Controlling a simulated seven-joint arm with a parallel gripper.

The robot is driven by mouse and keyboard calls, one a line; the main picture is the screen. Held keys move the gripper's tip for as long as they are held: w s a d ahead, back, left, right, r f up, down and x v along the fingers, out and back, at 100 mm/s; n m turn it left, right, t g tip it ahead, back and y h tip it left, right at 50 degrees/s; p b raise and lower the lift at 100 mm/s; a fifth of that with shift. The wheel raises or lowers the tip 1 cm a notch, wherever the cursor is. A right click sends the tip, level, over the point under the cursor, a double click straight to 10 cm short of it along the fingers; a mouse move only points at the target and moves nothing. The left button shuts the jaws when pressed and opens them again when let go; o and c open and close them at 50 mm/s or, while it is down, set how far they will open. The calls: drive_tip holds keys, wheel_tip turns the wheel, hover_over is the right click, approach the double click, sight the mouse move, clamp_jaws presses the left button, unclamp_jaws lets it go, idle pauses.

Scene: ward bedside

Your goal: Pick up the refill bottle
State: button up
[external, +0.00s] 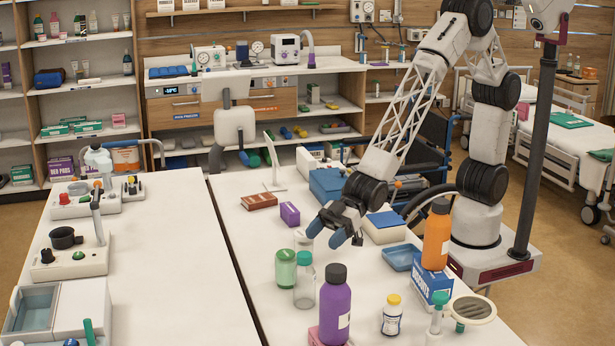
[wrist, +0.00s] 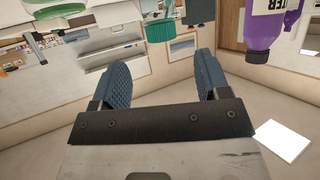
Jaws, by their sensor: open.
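Several bottles stand on the right-hand table; I cannot tell from their labels which is the refill bottle. A purple bottle with a black cap (external: 335,305) stands on a pink box; a purple bottle (wrist: 263,30) also shows in the wrist view's upper right. An orange bottle (external: 436,235) stands on a blue-and-white box. A clear bottle with a green cap (external: 305,287) stands beside a green jar (external: 285,269). A small white bottle with a yellow cap (external: 391,316) stands at the right. My gripper (external: 326,233) is open and empty above the table, behind the clear bottle; its blue fingers show in the wrist view (wrist: 163,80).
Around my gripper are a purple box (external: 290,214), a brown box (external: 259,201) and a blue tray (external: 402,257). A magnifier-like stand (external: 472,309) is at the front right. The left table (external: 160,250) has clear room in its middle.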

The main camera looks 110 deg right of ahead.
sight(305, 254)
drive_tip(key=shift+w+a, duration=0.1)
idle(0.3)
drive_tip(key=shift+x, duration=1.2)
drive_tip(key=shift+w+f, duration=0.1)
drive_tip(key=shift+w, duration=0.05)
drive_tip(key=shift+x, duration=2.45)
drive_tip(key=shift+a, duration=0.15)
drive_tip(key=shift+c, duration=0.4)
drive_tip(key=c, duration=1.1)
drive_tip(key=shift+c, duration=0.2)
